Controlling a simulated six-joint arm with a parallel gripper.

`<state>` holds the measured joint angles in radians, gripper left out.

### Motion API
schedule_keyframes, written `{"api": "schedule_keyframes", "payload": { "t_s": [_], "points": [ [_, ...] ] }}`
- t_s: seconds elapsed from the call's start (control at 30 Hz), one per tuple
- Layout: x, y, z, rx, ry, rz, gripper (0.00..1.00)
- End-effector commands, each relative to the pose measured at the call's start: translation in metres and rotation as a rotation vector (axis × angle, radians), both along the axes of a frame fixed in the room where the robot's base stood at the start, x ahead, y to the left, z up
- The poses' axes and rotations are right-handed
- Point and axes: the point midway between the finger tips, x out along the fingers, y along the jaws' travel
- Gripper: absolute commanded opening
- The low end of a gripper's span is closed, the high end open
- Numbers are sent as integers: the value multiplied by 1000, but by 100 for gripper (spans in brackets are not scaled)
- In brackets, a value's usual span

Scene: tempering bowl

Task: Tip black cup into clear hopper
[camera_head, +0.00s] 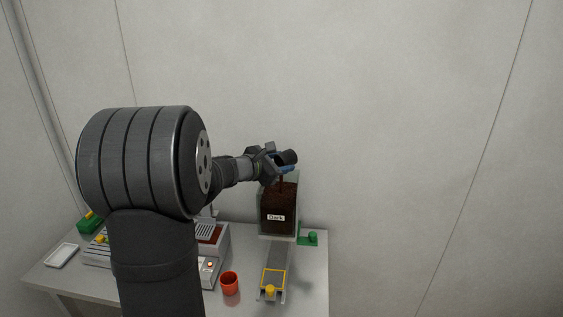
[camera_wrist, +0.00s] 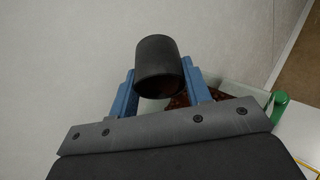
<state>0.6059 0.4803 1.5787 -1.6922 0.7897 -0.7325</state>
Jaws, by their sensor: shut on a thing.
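My gripper (camera_wrist: 162,93) has blue fingers and is shut on the black cup (camera_wrist: 158,62), one finger on each side of it. The cup is tilted with its mouth downward in the wrist view, and some brown shows at its mouth. In the head view the black cup (camera_head: 289,157) is above the clear hopper (camera_head: 293,178). The hopper carries a "Dark" label and holds dark brown contents. A thin brown streak shows between the cup and the contents. The hopper's brown contents also show behind the fingers in the wrist view.
A red cup (camera_head: 230,284) stands on the table in front of the hopper, to the left. A grey chute with a yellow frame (camera_head: 273,271) lies below the hopper. A machine (camera_head: 213,262) and a white tray (camera_head: 62,256) are on the left. A green part (camera_head: 312,238) is right of the hopper.

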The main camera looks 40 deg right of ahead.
Motion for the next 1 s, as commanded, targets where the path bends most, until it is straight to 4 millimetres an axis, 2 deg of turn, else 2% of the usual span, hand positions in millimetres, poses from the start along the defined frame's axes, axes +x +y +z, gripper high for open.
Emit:
{"api": "schedule_keyframes", "payload": {
  "t_s": [0.5, 1.0],
  "points": [
    [1, 8, -2, -326, 2, 3, 21],
    [0, 9, 0, -359, -1, 1, 21]
  ]
}}
